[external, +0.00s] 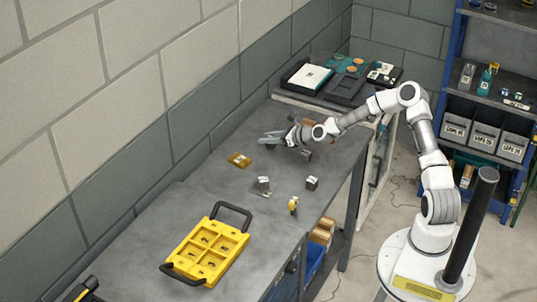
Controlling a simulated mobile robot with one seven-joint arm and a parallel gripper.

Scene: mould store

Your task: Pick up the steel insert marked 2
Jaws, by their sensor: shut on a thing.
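My gripper (272,139) is over the far part of the grey workbench, near the wall, with my arm reaching in from the right. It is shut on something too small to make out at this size. Small dark blocks with pale tops, which look like steel inserts, stand on the bench. One block (264,183) is at the middle, another block (312,183) is to its right, and a third block (306,156) is beneath my wrist. I cannot read any marks on them, so I cannot tell which is 2.
The workbench (175,222) carries a yellow tray with compartments and black handles (227,231), a small yellow plate (240,159) and a small yellow item (293,204). Dark trays (346,88) lie at the far end. A blue-framed shelf (466,57) stands right.

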